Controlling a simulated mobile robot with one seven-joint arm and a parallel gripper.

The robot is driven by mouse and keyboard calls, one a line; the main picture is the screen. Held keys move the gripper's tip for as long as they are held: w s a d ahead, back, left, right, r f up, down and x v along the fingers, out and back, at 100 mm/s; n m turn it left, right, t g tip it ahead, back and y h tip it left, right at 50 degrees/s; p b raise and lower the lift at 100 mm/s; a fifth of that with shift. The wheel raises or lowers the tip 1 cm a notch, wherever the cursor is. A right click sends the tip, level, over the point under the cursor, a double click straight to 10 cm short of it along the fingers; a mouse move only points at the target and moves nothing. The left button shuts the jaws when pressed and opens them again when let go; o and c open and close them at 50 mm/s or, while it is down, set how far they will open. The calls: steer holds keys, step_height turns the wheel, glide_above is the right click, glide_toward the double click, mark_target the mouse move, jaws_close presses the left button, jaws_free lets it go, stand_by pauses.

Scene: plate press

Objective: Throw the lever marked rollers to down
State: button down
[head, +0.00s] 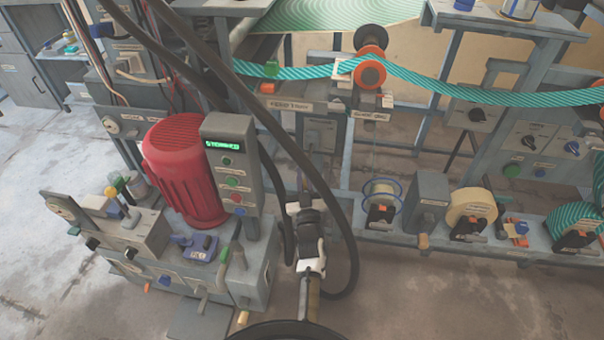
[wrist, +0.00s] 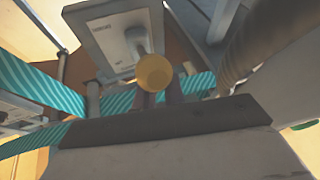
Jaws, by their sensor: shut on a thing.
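In the wrist view, a round, dull-yellow knob (wrist: 155,72) on a lever is held between the two fingertips of my gripper (wrist: 158,97). The gripper is shut on it. Behind the knob is a grey panel (wrist: 98,32) with a pale face plate and a small dark label too blurred to read. Most of the lever's shaft is hidden behind the knob, so its position is hard to tell. In the head view my arm reaches up from the bottom centre, and the grip itself is too small to make out.
A red motor (head: 180,165) and a grey control post (head: 232,165) with buttons stand left of my arm. Thick dark hoses curve close beside it. Teal striped web (head: 480,92) runs across above. Spools, including a cream roll (head: 470,208), line the right rail. Floor at bottom right is clear.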

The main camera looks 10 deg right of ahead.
steer(key=c, duration=1.8)
jaws_free()
steer(key=shift+f, duration=0.3)
steer(key=o, duration=0.5)
steer(key=shift+f, duration=0.1)
steer(key=shift+o, duration=0.9)
steer(key=shift+d, duration=0.1)
steer(key=shift+r, duration=0.2)
steer(key=b+v, duration=0.1)
steer(key=v, duration=0.6)
steer(key=shift+s, duration=0.2)
steer(key=shift+f, duration=0.15)
